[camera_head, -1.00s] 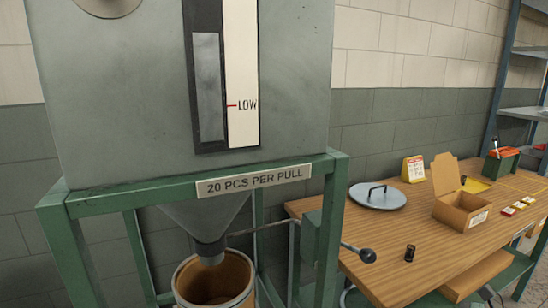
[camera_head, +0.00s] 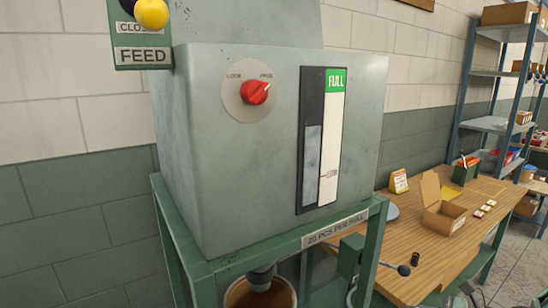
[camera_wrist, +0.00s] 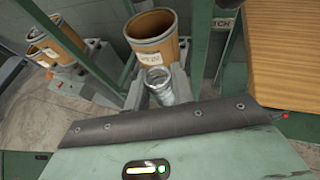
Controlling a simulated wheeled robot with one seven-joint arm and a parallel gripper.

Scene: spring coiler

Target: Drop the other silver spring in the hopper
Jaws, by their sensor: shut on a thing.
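The grey hopper (camera_head: 230,150) fills the middle of the head view, on a green frame. It has a red knob (camera_head: 255,91) and a level window (camera_head: 320,140) marked FULL at the top. The inside of the hopper is not visible. In the wrist view my gripper (camera_wrist: 160,84) is shut on a silver spring (camera_wrist: 158,76), a shiny coil between the grey fingers. The gripper does not show in the head view.
A brown drum (camera_head: 258,293) stands under the hopper outlet; a drum (camera_wrist: 155,35) also shows in the wrist view. The wooden bench (camera_head: 440,265) at right holds an open carton (camera_head: 443,215). A yellow ball-ended handle (camera_head: 151,13) is at upper left.

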